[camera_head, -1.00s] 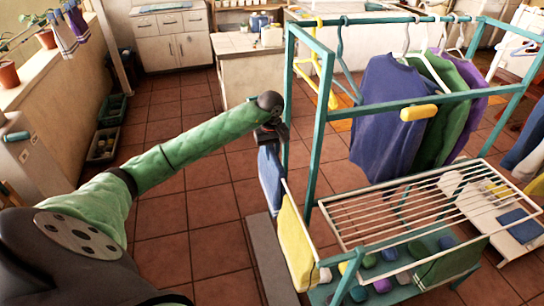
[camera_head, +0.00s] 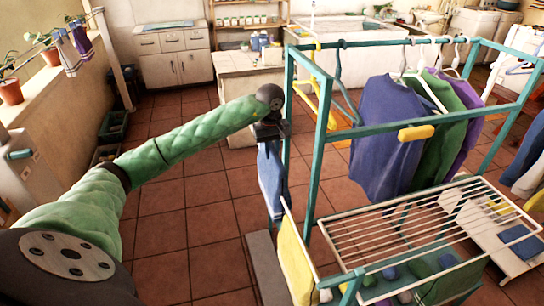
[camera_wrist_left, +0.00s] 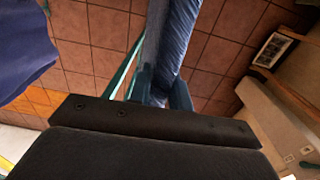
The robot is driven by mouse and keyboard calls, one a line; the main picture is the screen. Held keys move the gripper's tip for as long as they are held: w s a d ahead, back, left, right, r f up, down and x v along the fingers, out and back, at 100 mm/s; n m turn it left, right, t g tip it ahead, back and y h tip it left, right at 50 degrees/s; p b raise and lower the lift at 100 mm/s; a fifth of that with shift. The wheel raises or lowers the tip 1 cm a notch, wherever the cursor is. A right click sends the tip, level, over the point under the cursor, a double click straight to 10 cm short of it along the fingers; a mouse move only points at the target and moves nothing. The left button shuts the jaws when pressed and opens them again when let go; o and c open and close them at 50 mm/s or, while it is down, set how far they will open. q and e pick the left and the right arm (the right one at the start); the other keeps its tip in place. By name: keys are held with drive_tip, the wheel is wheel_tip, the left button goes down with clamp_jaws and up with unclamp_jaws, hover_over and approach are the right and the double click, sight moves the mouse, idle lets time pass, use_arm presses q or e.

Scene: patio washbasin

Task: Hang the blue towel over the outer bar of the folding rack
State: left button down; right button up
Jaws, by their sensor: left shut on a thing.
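My left gripper (camera_head: 270,130) is shut on the blue towel (camera_head: 270,175). The towel hangs down from it beside the left posts of the teal frame. A yellow cloth (camera_head: 296,262) hangs at the rack's left end, just below and right of the towel. My right gripper is out of view.
The teal frame (camera_head: 312,190) stands between my gripper and the hanging blue shirt (camera_head: 385,135). Rolled cloths lie under the rack. Tiled floor is open to the left.

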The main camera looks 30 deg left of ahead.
use_arm(q)
wheel_tip(320, 180, up, 16)
drive_tip(key=p, duration=0.3)
drive_tip(key=shift+r, duration=0.25)
idle(0.7)
drive_tip(key=s+a+r+b, duration=0.1)
drive_tip(key=s+a+b, duration=0.8)
drive_tip(key=s+a, duration=0.2)
drive_tip(key=shift+s+b, duration=0.35)
drive_tip(key=shift+s, duration=0.65)
idle(0.6)
